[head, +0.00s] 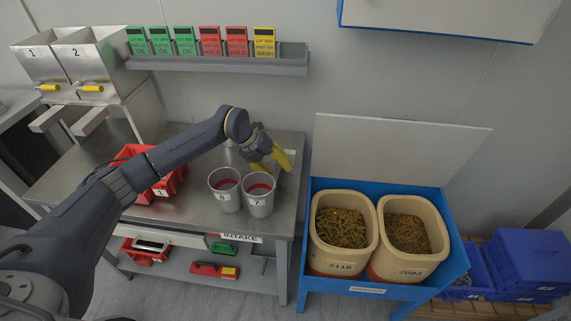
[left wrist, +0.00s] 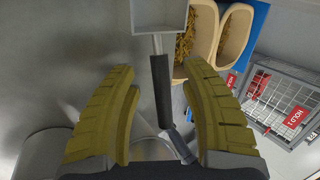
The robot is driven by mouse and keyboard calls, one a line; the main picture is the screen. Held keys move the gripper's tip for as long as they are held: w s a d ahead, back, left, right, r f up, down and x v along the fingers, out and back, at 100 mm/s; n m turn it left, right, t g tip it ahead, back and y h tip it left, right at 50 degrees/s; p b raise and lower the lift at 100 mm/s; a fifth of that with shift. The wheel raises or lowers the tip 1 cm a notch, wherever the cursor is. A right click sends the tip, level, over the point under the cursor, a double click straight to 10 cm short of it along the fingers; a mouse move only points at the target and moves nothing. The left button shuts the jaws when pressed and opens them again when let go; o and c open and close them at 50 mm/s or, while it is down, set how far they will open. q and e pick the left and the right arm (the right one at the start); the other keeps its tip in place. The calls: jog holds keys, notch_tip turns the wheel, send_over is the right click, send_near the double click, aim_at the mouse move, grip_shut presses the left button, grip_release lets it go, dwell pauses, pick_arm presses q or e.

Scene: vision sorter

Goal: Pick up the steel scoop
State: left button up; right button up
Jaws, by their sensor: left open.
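The steel scoop (left wrist: 161,92) shows in the left wrist view, with a square steel pan at the top, a thin steel shaft and a dark handle. My left gripper (left wrist: 158,82) is open, its two yellow fingers on either side of the handle, with gaps showing on both sides. I cannot tell how far the handle is in depth from the fingers. In the head view my left gripper (head: 277,160) is over the right end of the steel table, and the scoop is not clearly visible there. My right gripper is in neither view.
Two grey cups (head: 225,191) marked 6 and 7 stand close beside the left gripper. A red bin (head: 143,165) is further left on the table. Right of the table, a blue stand (head: 451,256) holds two cream tubs (head: 342,266) of yellowish pieces. A card shelf (head: 219,66) is behind.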

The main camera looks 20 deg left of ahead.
pick_arm(q)
jog(key=shift+x, duration=1.45)
grip_shut()
